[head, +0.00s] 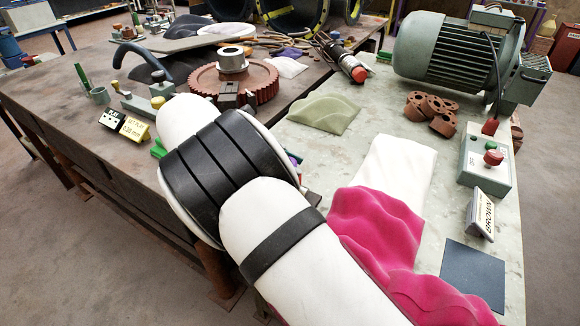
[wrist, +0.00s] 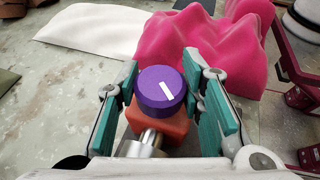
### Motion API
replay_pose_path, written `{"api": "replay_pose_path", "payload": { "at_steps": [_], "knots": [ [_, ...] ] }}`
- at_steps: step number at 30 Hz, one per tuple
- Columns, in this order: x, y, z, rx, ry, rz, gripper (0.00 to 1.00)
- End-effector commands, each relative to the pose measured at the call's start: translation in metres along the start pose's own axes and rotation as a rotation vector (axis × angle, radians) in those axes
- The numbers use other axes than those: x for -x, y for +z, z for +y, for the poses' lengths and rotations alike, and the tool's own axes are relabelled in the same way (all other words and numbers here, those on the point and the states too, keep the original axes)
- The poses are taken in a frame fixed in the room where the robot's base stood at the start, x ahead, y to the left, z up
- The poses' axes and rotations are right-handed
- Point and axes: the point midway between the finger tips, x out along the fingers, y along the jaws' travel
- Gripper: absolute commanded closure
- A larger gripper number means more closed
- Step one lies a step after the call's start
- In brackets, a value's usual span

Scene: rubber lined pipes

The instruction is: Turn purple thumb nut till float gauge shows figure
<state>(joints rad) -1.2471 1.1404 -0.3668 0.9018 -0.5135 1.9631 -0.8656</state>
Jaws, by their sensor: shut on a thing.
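The purple thumb nut (wrist: 162,92) shows in the wrist view as a round knob with a white line on top. It sits on an orange-red block (wrist: 165,126) with a metal rod in front. My gripper (wrist: 160,72) has its teal-padded fingers on either side of the nut, shut on it. In the head view my white arm hides the nut and the gripper. A small black box with white marks (head: 112,117) may be the float gauge; its reading is too small to make out. Beside it stands a yellow card (head: 133,128) that seems to read 0.30 mm.
Pink cloth (wrist: 200,45) and a white cloth (wrist: 95,30) lie beyond the nut. The bench also carries a green motor (head: 455,55), a control box (head: 485,160), a BROWN sign (head: 482,212), brown rings (head: 430,110) and a red-brown gear (head: 235,85).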

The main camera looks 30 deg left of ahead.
Motion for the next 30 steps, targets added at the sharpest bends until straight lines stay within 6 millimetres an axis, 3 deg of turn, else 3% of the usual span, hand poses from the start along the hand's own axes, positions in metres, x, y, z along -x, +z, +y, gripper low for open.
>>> {"api": "replay_pose_path", "payload": {
  "at_steps": [15, 16, 18, 30],
  "knots": [
    [-0.0005, -0.0006, 0.0001, -0.009, -0.019, -0.001, 0.93],
    [-0.0006, -0.0006, 0.0001, -0.009, -0.019, -0.001, 0.63],
    [-0.0006, -0.0006, 0.0001, -0.009, -0.019, -0.001, 0.47],
    [0.0001, 0.0003, -0.0005, -0.005, -0.010, -0.001, 0.44]
  ]
}}
